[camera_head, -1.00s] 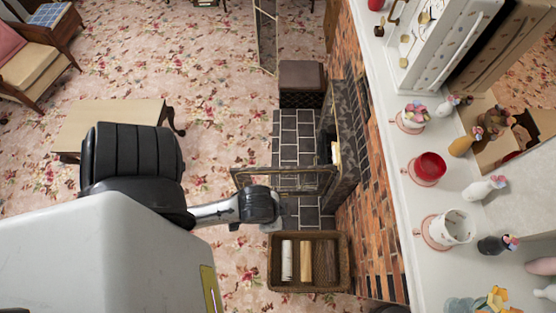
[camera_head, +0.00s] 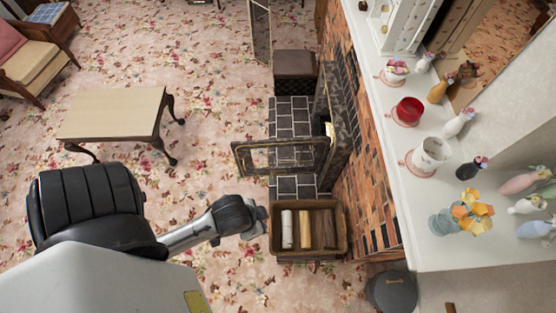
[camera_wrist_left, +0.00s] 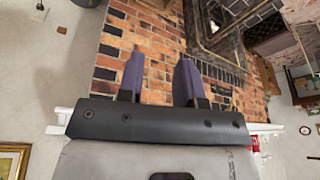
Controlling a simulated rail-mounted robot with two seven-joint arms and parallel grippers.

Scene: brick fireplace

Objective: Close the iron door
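The iron door (camera_head: 283,157) is a dark framed panel with an open middle. It stands swung out to the left from the fireplace opening, across the dark tiled hearth (camera_head: 292,115). My left gripper (camera_head: 262,221) is on the near side of the door, apart from it, beside the left edge of the log basket. In the left wrist view my two fingers (camera_wrist_left: 158,80) are spread with nothing between them. A dark metal frame (camera_wrist_left: 222,35), which looks like the door, shows beyond them at the upper right. My right gripper is not in view.
The log basket (camera_head: 273,240) stands just in front of the door. A brown box stool (camera_head: 295,70) is beyond the hearth, and another dark panel (camera_head: 260,32) stands farther off. A wooden table (camera_head: 112,112) is at left. The mantel (camera_head: 425,245) holds vases. Carpet between is clear.

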